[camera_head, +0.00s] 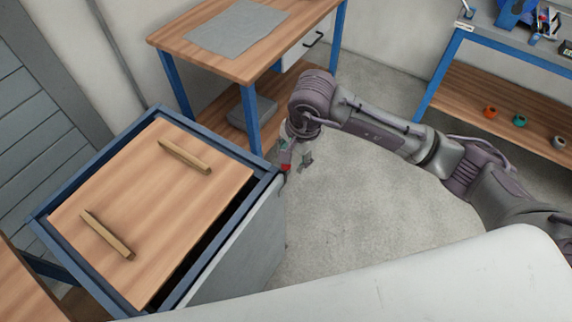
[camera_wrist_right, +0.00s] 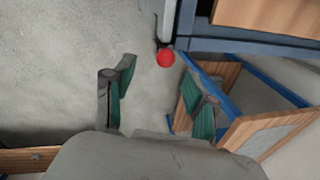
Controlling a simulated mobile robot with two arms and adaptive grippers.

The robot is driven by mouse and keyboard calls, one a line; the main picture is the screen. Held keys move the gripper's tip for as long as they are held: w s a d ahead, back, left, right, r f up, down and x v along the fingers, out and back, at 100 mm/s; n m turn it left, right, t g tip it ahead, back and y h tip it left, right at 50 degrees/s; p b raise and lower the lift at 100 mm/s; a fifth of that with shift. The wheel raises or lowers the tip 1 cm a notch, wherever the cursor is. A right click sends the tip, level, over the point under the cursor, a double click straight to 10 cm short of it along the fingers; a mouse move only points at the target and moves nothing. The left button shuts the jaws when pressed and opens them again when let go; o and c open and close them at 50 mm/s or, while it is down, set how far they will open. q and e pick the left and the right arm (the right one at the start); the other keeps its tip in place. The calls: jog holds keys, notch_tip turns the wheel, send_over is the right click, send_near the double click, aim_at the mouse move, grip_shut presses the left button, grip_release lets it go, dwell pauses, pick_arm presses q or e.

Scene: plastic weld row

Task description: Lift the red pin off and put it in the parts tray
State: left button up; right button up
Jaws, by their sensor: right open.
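The red pin (camera_head: 286,167) shows as a small red spot at the right corner of a blue-framed cabinet, partly hidden by my right gripper (camera_head: 296,160). In the right wrist view the pin's round red head (camera_wrist_right: 165,57) lies ahead of my right gripper (camera_wrist_right: 156,75), between the lines of its two fingers. The fingers are apart, with nothing between them; the pin looks just beyond the tips. I cannot tell whether a finger touches it. My left gripper is not in view. I cannot make out a parts tray for certain.
The cabinet (camera_head: 270,180) carries a loose-looking wooden panel (camera_head: 150,210) with two wooden bars. A wooden table (camera_head: 180,40) with a grey mat (camera_head: 238,27) stands behind it; a grey box (camera_head: 262,108) sits below. Another bench (camera_head: 470,35) is at right. Floor between is clear.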

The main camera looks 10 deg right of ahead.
aim_at(286, 171)
jog(key=f, duration=0.1)
jog(key=f+p, duration=0.1)
jog(key=f, duration=0.1)
jog(key=w+a+f, duration=0.1)
jog(key=shift+w+f, duration=0.1)
jog(key=shift+f, duration=0.3)
grip_shut()
